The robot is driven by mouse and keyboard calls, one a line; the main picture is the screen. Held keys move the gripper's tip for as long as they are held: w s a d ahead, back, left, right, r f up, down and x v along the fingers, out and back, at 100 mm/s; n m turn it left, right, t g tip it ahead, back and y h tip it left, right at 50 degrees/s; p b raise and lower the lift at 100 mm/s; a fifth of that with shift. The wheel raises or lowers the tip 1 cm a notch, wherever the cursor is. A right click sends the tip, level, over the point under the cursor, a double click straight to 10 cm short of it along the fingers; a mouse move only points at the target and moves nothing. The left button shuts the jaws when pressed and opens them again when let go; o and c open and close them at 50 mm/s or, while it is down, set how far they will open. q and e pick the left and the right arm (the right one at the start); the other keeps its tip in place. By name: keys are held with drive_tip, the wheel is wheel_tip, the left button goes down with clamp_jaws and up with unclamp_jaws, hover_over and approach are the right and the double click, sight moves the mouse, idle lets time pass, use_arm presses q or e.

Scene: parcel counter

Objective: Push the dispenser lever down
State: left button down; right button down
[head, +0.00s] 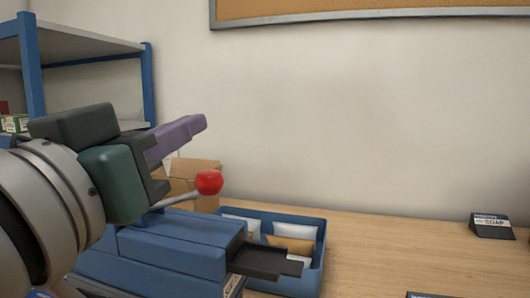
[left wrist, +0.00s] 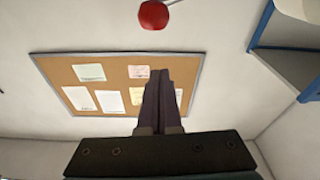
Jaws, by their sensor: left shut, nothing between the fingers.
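The dispenser (head: 165,250) is a blue box at the lower left of the head view, with a dark tray at its right end. Its lever is a light rod with a red ball knob (head: 209,182), slanting up to the right. The knob also shows at the top of the left wrist view (left wrist: 153,14). My left gripper (head: 203,122) has purple fingers, shut and empty. In the head view its fingertips appear above the knob, with a gap between them. Part of the lever rod is hidden behind the dispenser or my gripper. My right gripper is not in view.
A blue bin (head: 315,250) with several envelopes stands beside the dispenser. Cardboard boxes (head: 195,170) stand behind. A blue-framed shelf (head: 95,45) is at the left. The wooden counter (head: 400,250) between is mostly clear.

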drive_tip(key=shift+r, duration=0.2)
use_arm(q)
drive_tip(key=f, duration=0.1)
drive_tip(key=w+f, duration=0.1)
drive_tip(key=shift+w+d+f, duration=0.25)
drive_tip(key=shift+d+f, duration=0.1)
drive_tip(key=shift+f, duration=0.05)
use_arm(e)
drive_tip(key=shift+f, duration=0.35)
use_arm(q)
drive_tip(key=shift+s+f+b, duration=0.1)
drive_tip(key=shift+f+b, duration=0.2)
drive_tip(key=shift+f, duration=0.1)
drive_tip(key=f+m, duration=0.1)
drive_tip(key=d+f+m, duration=0.1)
drive_tip(key=m, duration=0.1)
drive_tip(key=d+f+m+h, duration=0.1)
drive_tip(key=f+m, duration=0.1)
drive_tip(key=shift+s+g, duration=0.25)
drive_tip(key=shift+g, duration=0.05)
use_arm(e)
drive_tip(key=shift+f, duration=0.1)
